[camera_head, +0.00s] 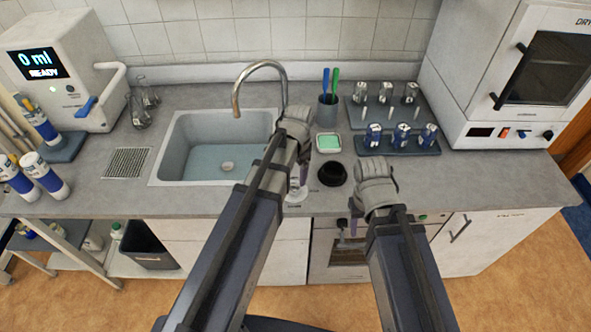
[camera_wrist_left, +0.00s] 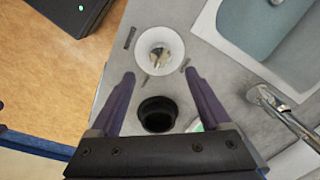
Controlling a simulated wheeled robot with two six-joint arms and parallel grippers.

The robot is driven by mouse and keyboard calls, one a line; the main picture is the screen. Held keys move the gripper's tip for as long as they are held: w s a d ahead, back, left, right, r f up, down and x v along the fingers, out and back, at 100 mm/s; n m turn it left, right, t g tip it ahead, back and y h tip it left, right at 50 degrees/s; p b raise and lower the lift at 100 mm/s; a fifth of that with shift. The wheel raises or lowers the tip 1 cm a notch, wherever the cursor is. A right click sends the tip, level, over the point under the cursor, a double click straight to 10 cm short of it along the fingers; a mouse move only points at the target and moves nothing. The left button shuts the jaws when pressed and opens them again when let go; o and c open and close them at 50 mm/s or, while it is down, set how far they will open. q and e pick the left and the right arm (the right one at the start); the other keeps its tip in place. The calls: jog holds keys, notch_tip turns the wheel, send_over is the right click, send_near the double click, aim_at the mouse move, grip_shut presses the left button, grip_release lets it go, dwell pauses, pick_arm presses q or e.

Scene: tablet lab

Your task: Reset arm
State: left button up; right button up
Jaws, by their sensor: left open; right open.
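My left gripper (camera_head: 300,178) points down over the front of the counter, just left of a black round cup (camera_head: 332,174). In the left wrist view the same gripper (camera_wrist_left: 160,85) is open, its two purple fingers wide apart with nothing between their tips. A white round dish (camera_wrist_left: 160,46) with small items in it lies beyond the fingertips, and the black cup (camera_wrist_left: 158,114) shows between the finger bases. My right gripper (camera_head: 349,228) hangs down at the front edge of the counter, open, with nothing seen in it.
A sink (camera_head: 220,147) with a curved tap (camera_head: 262,66) is left of my left arm. A green-topped dish (camera_head: 328,143), a pen cup (camera_head: 327,112) and racks of vials (camera_head: 398,142) stand behind the black cup. A drying oven (camera_head: 525,75) is at right, a dispenser (camera_head: 65,75) at left.

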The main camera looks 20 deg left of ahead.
pick_arm(q)
jog(key=shift+s+d, duration=0.1)
jog(key=s+d+f+n+g+b, duration=0.1)
jog(key=s+d+n, duration=0.3)
jog(key=s+d, duration=0.6)
jog(key=s, duration=0.4)
jog(key=shift+f+y, duration=0.2)
jog(key=shift+y, duration=0.2)
